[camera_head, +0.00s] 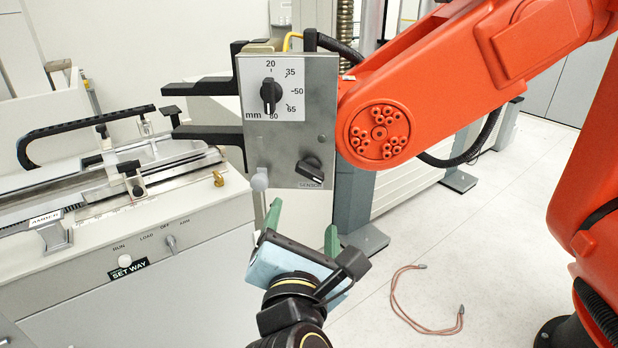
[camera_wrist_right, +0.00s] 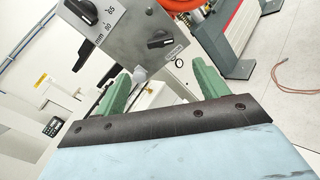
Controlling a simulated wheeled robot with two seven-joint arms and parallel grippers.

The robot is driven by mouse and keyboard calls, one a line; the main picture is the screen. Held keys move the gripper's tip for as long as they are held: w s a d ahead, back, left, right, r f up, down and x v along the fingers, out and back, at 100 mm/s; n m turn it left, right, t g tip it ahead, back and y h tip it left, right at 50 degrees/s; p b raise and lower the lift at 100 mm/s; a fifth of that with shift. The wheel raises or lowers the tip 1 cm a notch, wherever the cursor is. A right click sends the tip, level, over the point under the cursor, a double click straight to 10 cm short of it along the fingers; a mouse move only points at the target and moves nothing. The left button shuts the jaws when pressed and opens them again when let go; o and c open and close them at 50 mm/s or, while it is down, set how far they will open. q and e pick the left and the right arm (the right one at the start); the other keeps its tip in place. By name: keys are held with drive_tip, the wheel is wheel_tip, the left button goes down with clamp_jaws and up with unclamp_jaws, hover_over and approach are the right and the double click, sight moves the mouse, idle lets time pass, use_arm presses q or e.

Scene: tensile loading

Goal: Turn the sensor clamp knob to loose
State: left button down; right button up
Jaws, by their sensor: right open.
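The sensor clamp knob (camera_head: 309,168) is a black knob above the label SENSOR, low on the right side of a grey metal panel (camera_head: 300,130). Its grip bar lies tilted. It also shows in the right wrist view (camera_wrist_right: 159,40). Where loose lies on it is not legible. My right gripper (camera_head: 303,215) is open and empty, below the panel, with its green fingers pointing up towards it. In the right wrist view, the fingers (camera_wrist_right: 160,70) stand apart, with the knob beyond the gap and not touched. My left gripper is not in view.
An upper dial (camera_head: 270,95) marked in mm sits on the same panel. Black jaws (camera_head: 205,134) stick out left. An orange arm (camera_head: 450,80) stands behind and right of the panel. A white bench machine (camera_head: 110,230) stands left. A reddish cable (camera_head: 400,300) lies on the floor.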

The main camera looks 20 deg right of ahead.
sight(310, 176)
drive_tip(key=p+x, duration=0.2)
drive_tip(key=x, duration=1)
drive_tip(key=shift+w+d, duration=0.15)
drive_tip(key=shift+w, duration=0.05)
drive_tip(key=shift+c, duration=0.4)
